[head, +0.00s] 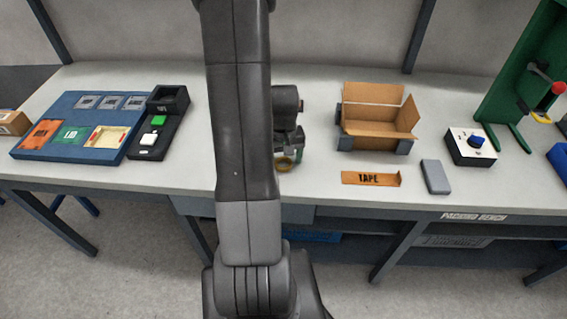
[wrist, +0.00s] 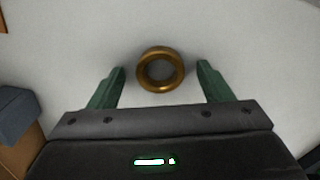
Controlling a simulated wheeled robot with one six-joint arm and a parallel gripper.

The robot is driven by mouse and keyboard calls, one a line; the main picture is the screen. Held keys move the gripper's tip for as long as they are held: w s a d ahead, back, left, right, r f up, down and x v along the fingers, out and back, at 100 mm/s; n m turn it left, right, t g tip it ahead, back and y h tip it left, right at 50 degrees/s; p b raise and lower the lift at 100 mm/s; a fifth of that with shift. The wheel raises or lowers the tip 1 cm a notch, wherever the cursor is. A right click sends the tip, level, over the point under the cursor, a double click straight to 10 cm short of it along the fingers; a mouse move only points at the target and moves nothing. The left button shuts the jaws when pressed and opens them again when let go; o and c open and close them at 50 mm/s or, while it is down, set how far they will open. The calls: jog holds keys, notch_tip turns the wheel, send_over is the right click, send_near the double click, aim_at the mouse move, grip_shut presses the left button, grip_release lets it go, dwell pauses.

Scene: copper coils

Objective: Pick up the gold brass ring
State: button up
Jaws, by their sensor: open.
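The gold brass ring (wrist: 160,86) lies flat on the pale bench top in the wrist view, ahead of and between the two green fingers. My gripper (wrist: 161,80) is open, with one finger on each side of the ring and a gap to both. In the head view the ring (head: 284,164) shows small below my gripper (head: 291,150), partly hidden by it and by my arm. I cannot tell how high the fingers are above the bench.
A blue tray (head: 75,153) and black button box (head: 155,140) stand left. Bare bench (head: 320,176) surrounds the ring.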

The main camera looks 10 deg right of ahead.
jog(key=c, duration=1.2)
jog(key=shift+r, duration=0.1)
